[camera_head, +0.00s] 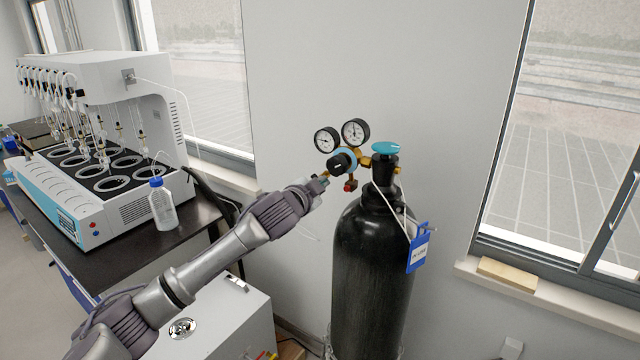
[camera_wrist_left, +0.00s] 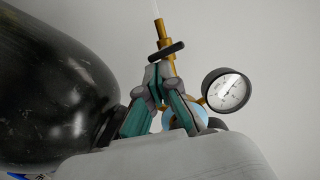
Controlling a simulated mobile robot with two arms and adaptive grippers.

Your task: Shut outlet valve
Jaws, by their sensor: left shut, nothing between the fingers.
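A brass pressure regulator (camera_head: 366,161) is fixed to the top of a black gas cylinder (camera_head: 372,265). A small dark flat valve knob (camera_wrist_left: 167,50) on a brass outlet stem (camera_wrist_left: 163,30) shows in the left wrist view. My left gripper (camera_head: 321,184) is at the left side of the regulator. In the left wrist view its teal-lined fingers (camera_wrist_left: 158,72) are closed together, with their tips close to that knob; I cannot tell whether they touch it. The fingers hide part of the regulator there. My right gripper is out of view.
Two round gauges, one at left (camera_head: 327,140) and one at right (camera_head: 355,132), stand above a black regulator knob (camera_head: 342,162). A blue-green cylinder valve (camera_head: 386,147) and a blue tag (camera_head: 419,247) are nearby. A distiller (camera_head: 120,75) and bottle (camera_head: 162,205) stand on the left bench.

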